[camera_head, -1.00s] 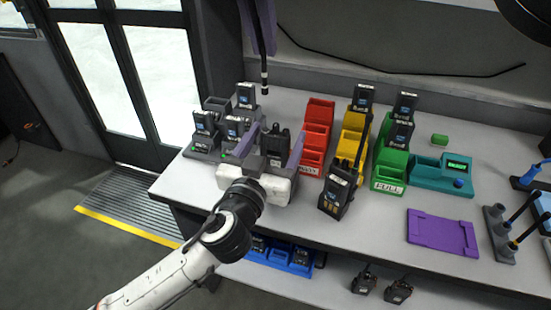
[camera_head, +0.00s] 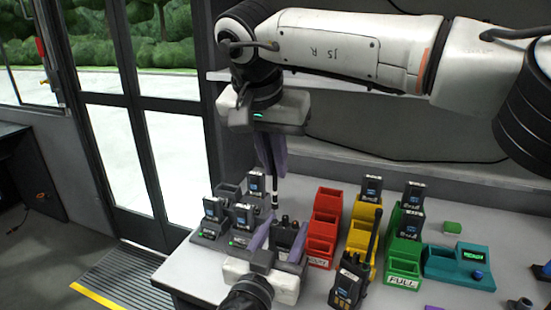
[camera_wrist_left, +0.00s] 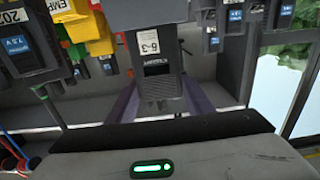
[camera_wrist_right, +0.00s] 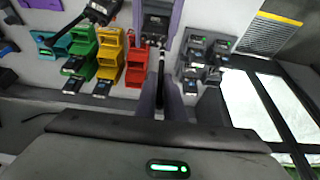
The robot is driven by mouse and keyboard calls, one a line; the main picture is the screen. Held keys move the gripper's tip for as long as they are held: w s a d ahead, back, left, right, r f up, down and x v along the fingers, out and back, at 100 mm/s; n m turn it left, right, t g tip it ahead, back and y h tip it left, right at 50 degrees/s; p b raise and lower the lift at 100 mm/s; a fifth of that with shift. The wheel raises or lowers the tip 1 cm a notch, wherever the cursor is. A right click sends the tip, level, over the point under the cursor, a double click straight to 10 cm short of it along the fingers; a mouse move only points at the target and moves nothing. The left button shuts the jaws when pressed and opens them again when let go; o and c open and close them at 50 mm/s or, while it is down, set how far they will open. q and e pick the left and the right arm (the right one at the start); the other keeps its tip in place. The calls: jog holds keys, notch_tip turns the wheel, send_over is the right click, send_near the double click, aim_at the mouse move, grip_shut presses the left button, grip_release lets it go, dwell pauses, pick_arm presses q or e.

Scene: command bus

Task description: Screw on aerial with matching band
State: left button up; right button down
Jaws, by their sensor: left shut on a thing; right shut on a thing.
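My left gripper (camera_head: 262,255) is shut on a dark handheld radio (camera_head: 287,234), upright at the table's front left. In the left wrist view the radio (camera_wrist_left: 154,62) carries a white label reading 6-3. My right gripper (camera_head: 271,155) points down above it, shut on a thin black aerial (camera_head: 274,190). The aerial's lower end is close to the radio's top in the head view. In the right wrist view the aerial (camera_wrist_right: 160,68) points towards the radio (camera_wrist_right: 155,30). I cannot tell whether they touch, nor the band colours.
Chargers with radios (camera_head: 211,219) stand close on the left. Red (camera_head: 323,228), yellow (camera_head: 360,235) and green (camera_head: 403,262) bins stand to the right. Another radio with its aerial (camera_head: 349,283) stands at the front, near a teal device (camera_head: 455,266).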

dwell(0.4)
jog(key=shift+f, duration=0.9)
jog(key=shift+f, duration=0.55)
pick_arm(q)
grip_shut()
pick_arm(e)
jog(key=m+h, duration=0.1)
jog(key=m, duration=0.2)
jog(key=shift+g, duration=0.3)
jog(key=c, duration=1.9)
grip_release()
jog(key=shift+o, duration=0.2)
